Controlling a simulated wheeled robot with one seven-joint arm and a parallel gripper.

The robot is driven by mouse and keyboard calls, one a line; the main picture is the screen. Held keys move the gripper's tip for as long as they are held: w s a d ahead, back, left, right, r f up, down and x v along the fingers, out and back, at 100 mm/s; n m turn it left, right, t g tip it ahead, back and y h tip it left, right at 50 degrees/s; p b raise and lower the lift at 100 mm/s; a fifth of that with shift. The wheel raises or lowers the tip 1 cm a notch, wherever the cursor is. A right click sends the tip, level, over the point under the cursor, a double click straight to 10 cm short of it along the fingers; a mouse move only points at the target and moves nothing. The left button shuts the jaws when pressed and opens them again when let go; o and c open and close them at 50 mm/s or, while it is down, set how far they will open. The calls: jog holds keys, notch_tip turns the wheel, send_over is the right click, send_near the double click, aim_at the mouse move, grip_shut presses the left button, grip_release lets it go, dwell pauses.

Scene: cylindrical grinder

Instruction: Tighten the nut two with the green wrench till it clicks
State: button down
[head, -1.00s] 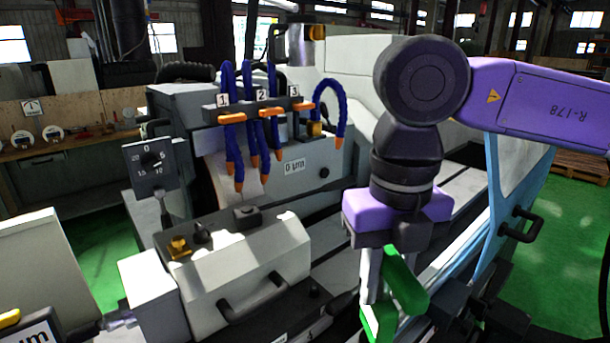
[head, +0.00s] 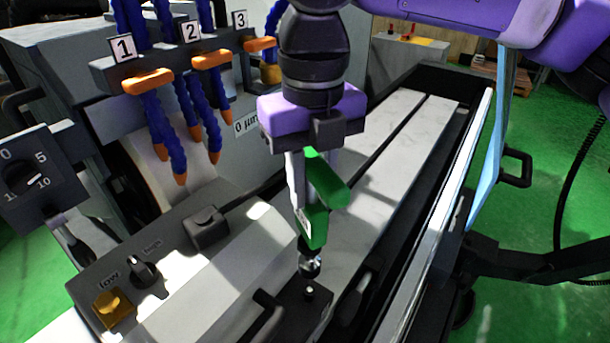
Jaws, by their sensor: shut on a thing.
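My gripper (head: 313,188) points down in the middle of the head view and is shut on the green wrench (head: 328,190). The wrench hangs below the purple gripper body. Its lower end has a dark and shiny metal tip (head: 310,262). Just below the tip is a small light-topped stud or nut (head: 309,292) on a dark block. The tip looks apart from it in the picture, with a small gap. I cannot tell which nut is nut two, as no number shows by the stud.
Blue hoses with orange tips and labels 1, 2 and 3 (head: 190,32) hang left of my arm. A control box with a low/high knob (head: 144,270) stands lower left, a dial panel (head: 32,175) at far left. A black handle (head: 262,320) is close beside the stud.

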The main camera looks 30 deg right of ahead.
aim_at(311, 231)
jog(key=shift+f+b, duration=0.1)
jog(key=shift+b, duration=0.5)
notch_tip(311, 231, down, 5)
jog(key=b, duration=0.5)
jog(key=shift+f, duration=0.15)
jog(key=shift+f+b, duration=1.9)
jog(key=shift+b, duration=0.5)
dwell(0.9)
